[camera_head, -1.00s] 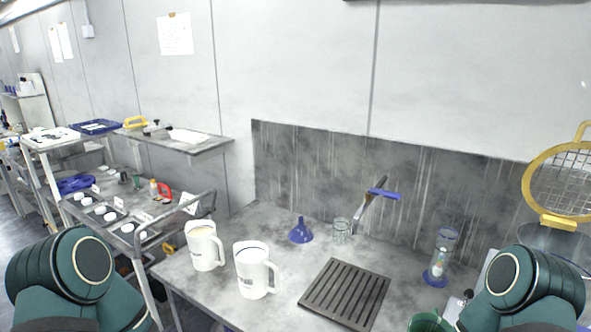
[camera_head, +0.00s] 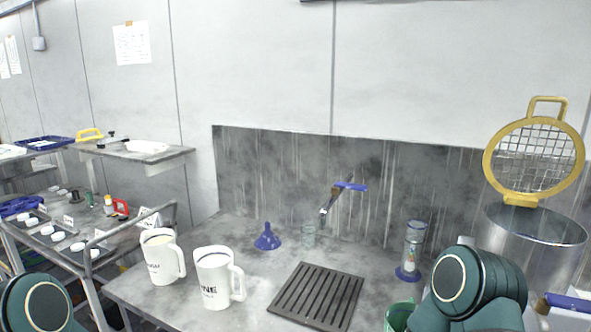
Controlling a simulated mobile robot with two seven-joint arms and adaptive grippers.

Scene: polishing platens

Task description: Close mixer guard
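The mixer guard (camera_head: 535,160) is a yellow-rimmed round mesh with a yellow handle loop on top, at the right of the head view. It stands raised, tilted up above the open rim of a steel mixer bowl (camera_head: 532,240). My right arm's rounded green joint shows in front of the bowl and hides part of it. My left arm's green joint shows at the bottom left corner. Neither gripper shows in the view.
A bench (camera_head: 150,296) holds two white jugs (camera_head: 215,277), a blue funnel (camera_head: 267,238), a slotted drain grate (camera_head: 317,296), a tap (camera_head: 336,200) and a glass cylinder with a blue base (camera_head: 412,250). A green container (camera_head: 398,316) stands near my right arm. A cart (camera_head: 100,243) stands left.

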